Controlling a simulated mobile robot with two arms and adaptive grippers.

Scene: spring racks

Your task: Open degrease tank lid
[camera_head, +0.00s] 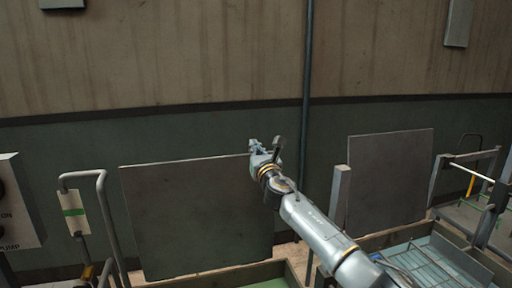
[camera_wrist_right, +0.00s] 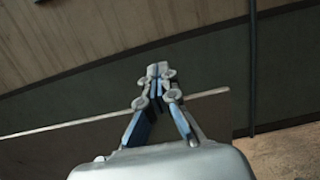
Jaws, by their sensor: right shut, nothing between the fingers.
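A large flat grey lid panel (camera_head: 195,218) stands upright at the back of a tank in the left middle of the head view. A second grey lid panel (camera_head: 390,180) stands upright behind the tank on the right. No label shows which one is the degrease tank lid. My right gripper (camera_head: 256,147) is shut and empty at the upper right corner of the left panel. In the right wrist view my fingertips (camera_wrist_right: 157,70) are together above the panel's top edge (camera_wrist_right: 60,128); I cannot tell whether they touch it. My left gripper is out of view.
The right tank (camera_head: 408,240) is open, with a wire rack and pale blue liquid. A grey post (camera_head: 341,185) stands between the panels. A bent pipe rail (camera_head: 104,205) and sign box stand at left. The wall (camera_head: 200,60) is behind, with a vertical pipe (camera_head: 307,80).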

